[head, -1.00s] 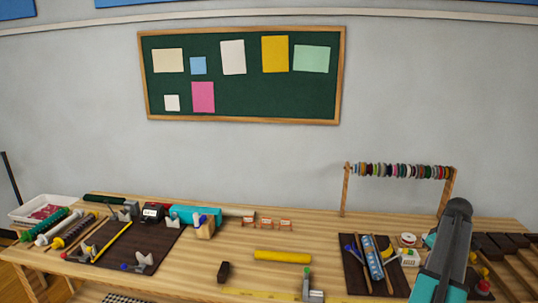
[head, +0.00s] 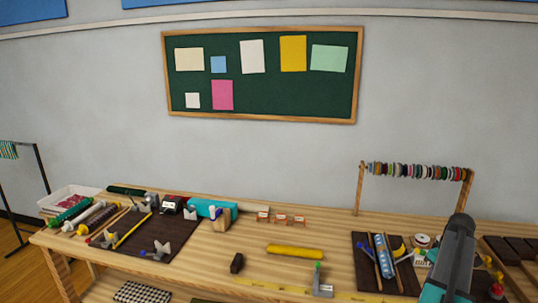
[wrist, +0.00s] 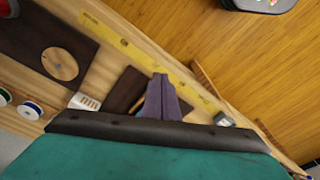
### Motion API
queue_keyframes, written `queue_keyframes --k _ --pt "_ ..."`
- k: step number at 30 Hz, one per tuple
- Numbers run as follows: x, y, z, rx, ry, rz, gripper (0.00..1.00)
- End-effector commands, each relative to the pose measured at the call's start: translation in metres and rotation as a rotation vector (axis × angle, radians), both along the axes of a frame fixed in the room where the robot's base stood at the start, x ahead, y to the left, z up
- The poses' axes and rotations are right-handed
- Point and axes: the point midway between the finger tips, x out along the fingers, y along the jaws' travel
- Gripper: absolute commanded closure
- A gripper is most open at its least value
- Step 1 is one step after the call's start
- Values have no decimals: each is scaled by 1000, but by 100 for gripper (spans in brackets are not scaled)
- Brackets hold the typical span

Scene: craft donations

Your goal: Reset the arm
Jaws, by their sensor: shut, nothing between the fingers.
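My arm (head: 455,255), teal and dark grey, rises at the lower right of the head view, in front of the workbench (head: 215,262). Its fingers do not show clearly there. In the wrist view my gripper (wrist: 163,98) shows as two grey-purple fingers pressed together, with nothing between them. It is over the bench top near a dark mat (wrist: 126,90) and a yellow measuring strip (wrist: 130,48), with wooden floor beyond the edge. I cannot tell its exact height.
A spool rack (head: 415,169) stands behind the arm. A dark mat with tools (head: 362,270) lies left of it. A crowded brown mat (head: 185,233) and white tray (head: 68,197) are at left.

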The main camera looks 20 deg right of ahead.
Motion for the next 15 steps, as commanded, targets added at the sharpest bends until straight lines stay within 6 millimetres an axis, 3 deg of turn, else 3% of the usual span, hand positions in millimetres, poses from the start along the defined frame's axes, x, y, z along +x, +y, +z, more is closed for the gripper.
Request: queue_keyframes --k 8,15 --pt "42 57 -58 45 34 13 100" --pt "82 133 -126 91 86 25 100"
